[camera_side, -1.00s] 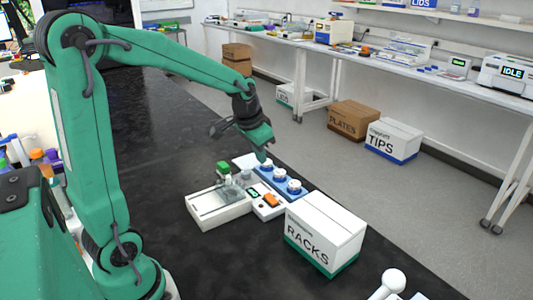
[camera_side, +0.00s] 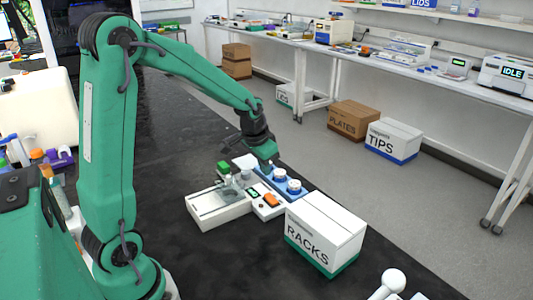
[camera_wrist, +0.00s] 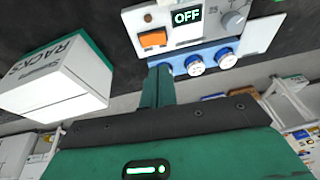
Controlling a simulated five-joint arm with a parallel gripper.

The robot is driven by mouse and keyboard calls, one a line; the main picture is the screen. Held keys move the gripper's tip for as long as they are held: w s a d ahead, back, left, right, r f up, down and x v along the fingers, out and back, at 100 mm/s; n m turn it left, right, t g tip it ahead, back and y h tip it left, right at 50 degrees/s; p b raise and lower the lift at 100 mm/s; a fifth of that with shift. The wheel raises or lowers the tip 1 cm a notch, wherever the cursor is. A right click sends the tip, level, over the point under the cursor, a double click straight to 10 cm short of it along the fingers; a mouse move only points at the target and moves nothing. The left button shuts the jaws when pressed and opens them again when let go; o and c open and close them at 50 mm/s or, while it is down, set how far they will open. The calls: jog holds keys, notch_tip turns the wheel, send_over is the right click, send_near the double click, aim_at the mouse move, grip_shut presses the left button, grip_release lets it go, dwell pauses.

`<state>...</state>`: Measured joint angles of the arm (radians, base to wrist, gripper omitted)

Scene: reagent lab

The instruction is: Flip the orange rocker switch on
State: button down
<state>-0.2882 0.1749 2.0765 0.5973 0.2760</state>
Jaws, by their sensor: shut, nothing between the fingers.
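The orange rocker switch (camera_side: 271,200) sits on the white panel at the right end of a light-coloured device (camera_side: 222,212). In the wrist view the switch (camera_wrist: 152,39) is above and slightly left of my fingertips, beside a display (camera_wrist: 187,17) reading OFF. My gripper (camera_side: 269,167) is shut and empty. It hangs over the blue strip with white-capped jars, behind the switch in the side view. In the wrist view the closed fingers of my gripper (camera_wrist: 159,70) end at the blue strip's edge, apart from the switch. Whether they touch the strip or a jar I cannot tell.
The blue strip (camera_wrist: 208,48) holds several white-capped jars (camera_side: 294,187) right beside the panel. A white RACKS box (camera_side: 325,232) stands close on the right. A grey knob (camera_wrist: 234,22) is beside the display. The dark bench in front of the device is clear.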

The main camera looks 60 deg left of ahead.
aim_at(269, 196)
jog(key=x, duration=0.7)
jog(key=shift+s+f, duration=0.25)
jog(key=shift+f, duration=0.15)
jog(key=shift+a+f, duration=0.15)
jog(key=shift+f, duration=0.65)
